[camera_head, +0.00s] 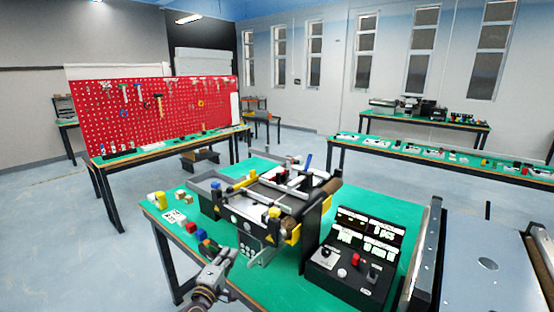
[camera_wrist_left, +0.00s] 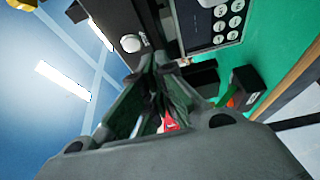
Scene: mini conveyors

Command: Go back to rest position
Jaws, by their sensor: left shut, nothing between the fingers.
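My left gripper (camera_head: 226,256) shows at the bottom of the head view, over the near left edge of the green table (camera_head: 285,278). Its fingers are together with nothing between them. In the left wrist view the shut fingers (camera_wrist_left: 163,62) point at the black conveyor housing with its round-button panel (camera_wrist_left: 226,22). The mini conveyor unit (camera_head: 232,212) stands on the table just beyond the gripper. I see a gap between gripper and unit in the head view, but its depth is hard to tell. My right gripper is not in view.
A black control box (camera_head: 341,287) stands to the right. A red pegboard (camera_head: 150,118) and other green tables stand behind. Open floor (camera_head: 130,265) lies to the left.

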